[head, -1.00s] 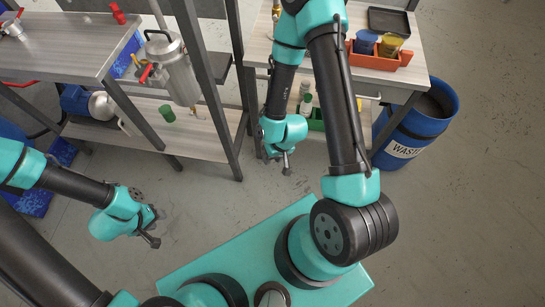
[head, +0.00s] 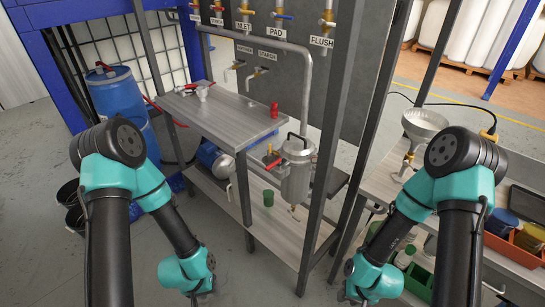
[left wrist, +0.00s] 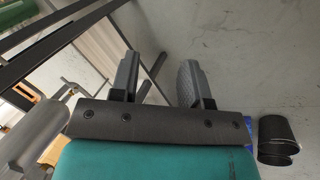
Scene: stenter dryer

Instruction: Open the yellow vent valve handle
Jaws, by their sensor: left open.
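A steel filter vessel (head: 297,172) with a black top handle hangs at the bench's right end. A tiny yellow handle (head: 269,149) shows at its upper left, above a red lever (head: 273,163); its exact setting is too small to tell. My left gripper (head: 200,297) is low in front of the bench, apart from the vessel. In the left wrist view the left gripper (left wrist: 158,82) has its two fingers spread with nothing between them. My right gripper (head: 351,297) is at the bottom edge, right of the bench; its fingers are too small to judge.
A steel-topped bench (head: 215,115) with a lower shelf (head: 240,210) stands ahead, framed by dark posts. Labelled valves line the panel (head: 345,75) behind. A funnel (head: 424,124) and an orange tray (head: 515,249) are at right. A blue drum (head: 115,100) stands at left.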

